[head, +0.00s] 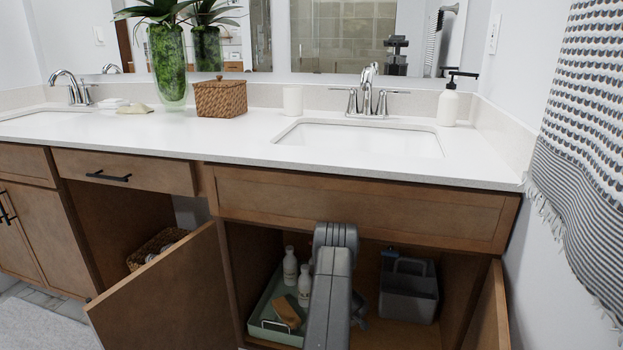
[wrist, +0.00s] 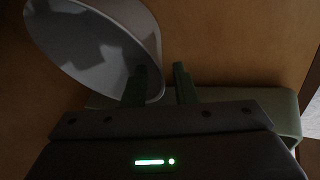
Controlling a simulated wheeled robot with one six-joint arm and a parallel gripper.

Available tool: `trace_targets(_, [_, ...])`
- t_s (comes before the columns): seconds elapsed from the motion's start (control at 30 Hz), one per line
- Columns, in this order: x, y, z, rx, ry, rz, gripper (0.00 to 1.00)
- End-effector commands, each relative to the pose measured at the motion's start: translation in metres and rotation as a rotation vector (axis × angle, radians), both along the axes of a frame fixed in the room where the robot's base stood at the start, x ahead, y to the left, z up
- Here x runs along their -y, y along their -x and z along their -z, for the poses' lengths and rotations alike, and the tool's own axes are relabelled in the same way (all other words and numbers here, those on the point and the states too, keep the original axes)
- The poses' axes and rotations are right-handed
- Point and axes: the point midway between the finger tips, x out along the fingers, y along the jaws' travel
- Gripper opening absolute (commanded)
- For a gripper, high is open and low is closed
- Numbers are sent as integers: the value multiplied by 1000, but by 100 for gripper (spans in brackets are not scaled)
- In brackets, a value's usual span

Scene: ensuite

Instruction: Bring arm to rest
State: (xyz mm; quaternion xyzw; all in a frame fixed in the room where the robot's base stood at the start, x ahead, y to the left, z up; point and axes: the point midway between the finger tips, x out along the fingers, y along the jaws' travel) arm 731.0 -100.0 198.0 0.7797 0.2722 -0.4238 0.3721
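My arm (head: 334,285) reaches into the open cabinet under the right sink; its end is hidden in the head view. In the wrist view my gripper (wrist: 161,84) shows two dark fingers standing apart with a gap between them. A grey, round, open container (wrist: 85,45) lies close by at upper left. The left finger overlaps its right side in the picture, and the right finger is just past its edge. I cannot tell whether either touches it. Nothing is visibly held.
A green tray (head: 256,322) with white bottles (head: 290,266) and a brush (head: 286,314) is left of my arm. A grey caddy (head: 408,293) is to the right. Open doors (head: 170,295) (head: 489,315) flank the cabinet, and the countertop (head: 235,143) is above.

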Motion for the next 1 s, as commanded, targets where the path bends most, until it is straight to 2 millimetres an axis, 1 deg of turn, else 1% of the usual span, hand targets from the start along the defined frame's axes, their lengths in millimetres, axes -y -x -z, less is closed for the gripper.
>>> trace_targets(0.03, [-2, -4, 12, -1, 1, -2, 25])
trace_targets(0.1, [-3, -10, 23, -1, 1, -2, 25])
trace_targets(0.17, [-3, -11, 26, 0, 0, -1, 25])
trace_targets(0.2, [-3, -11, 18, 0, 0, 0, 25])
trace_targets(0.3, [-3, -11, 7, 1, 0, -1, 25])
trace_targets(0.5, [-3, -11, -1, 0, 0, -1, 25])
trace_targets(0.87, [-3, -10, 1, 0, 0, -1, 25])
trace_targets(1.0, [-3, -10, 13, 0, 0, 0, 25])
